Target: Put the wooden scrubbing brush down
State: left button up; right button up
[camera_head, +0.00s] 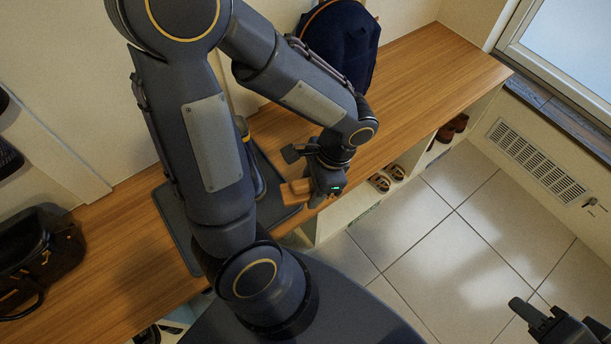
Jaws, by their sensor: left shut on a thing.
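The wooden scrubbing brush (294,193) is a light brown block. My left gripper (305,178) is shut on it, near the front edge of the wooden bench top and over the dark mat. The gripper covers part of the brush, and I cannot tell whether the brush touches the surface below. My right gripper (540,318) is at the lower right corner over the floor, partly cut off by the frame. Its opening is unclear, and I see nothing in it.
The dark mat (178,222) lies on the bench top (425,65), partly behind my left arm. A navy backpack (340,45) stands at the back. A black bag (40,250) is at the left. Brown sandals (380,183) and shoes (447,132) sit in the cubbies below. The bench right of the backpack is clear.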

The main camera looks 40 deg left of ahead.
pick_arm(q)
jog(key=w+a+f+b, duration=0.4)
jog(key=w+a+f, duration=0.5)
jog(key=shift+w+f, duration=0.1)
jog(key=shift+w, duration=0.1)
jog(key=shift+w+a+f, duration=0.15)
jog(key=shift+f, duration=0.15)
jog(key=shift+w+f+b, duration=0.1)
jog(key=shift+f+b, duration=0.9)
jog(key=shift+f, duration=0.55)
jog(key=shift+f+b, duration=0.4)
jog(key=shift+f, duration=0.25)
jog(key=o, duration=1.3)
